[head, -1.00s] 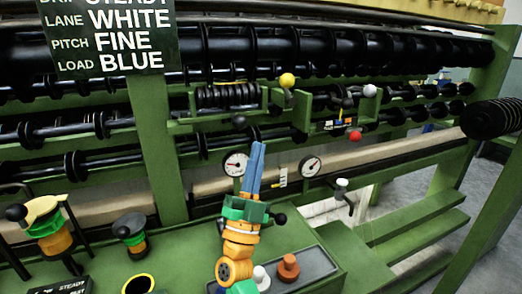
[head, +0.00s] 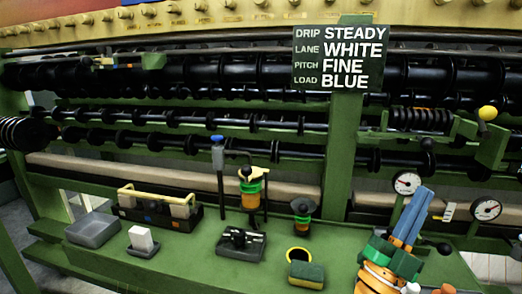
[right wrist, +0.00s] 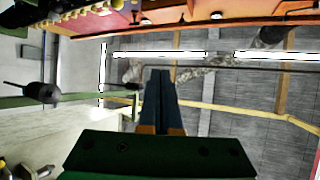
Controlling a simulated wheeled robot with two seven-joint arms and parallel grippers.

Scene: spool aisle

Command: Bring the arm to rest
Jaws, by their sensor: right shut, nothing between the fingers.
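My right arm, in orange and green, comes in at the lower right of the head view. Its gripper (head: 422,196) points up, with its two blue fingers together and nothing between them. The gripper is in front of the green machine frame, between the two round gauges in the picture. In the right wrist view the closed fingers (right wrist: 160,80) point up at the ceiling, clear of any object. My left gripper is in neither view.
A sign (head: 340,58) reads STEADY, WHITE, FINE, BLUE. The green bench (head: 185,262) holds a grey tray (head: 93,230), a dark caddy (head: 160,212), a white block (head: 141,240), a sponge (head: 306,274) and a black-topped orange-green piece (head: 251,190). Gauges (head: 407,183) flank the gripper.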

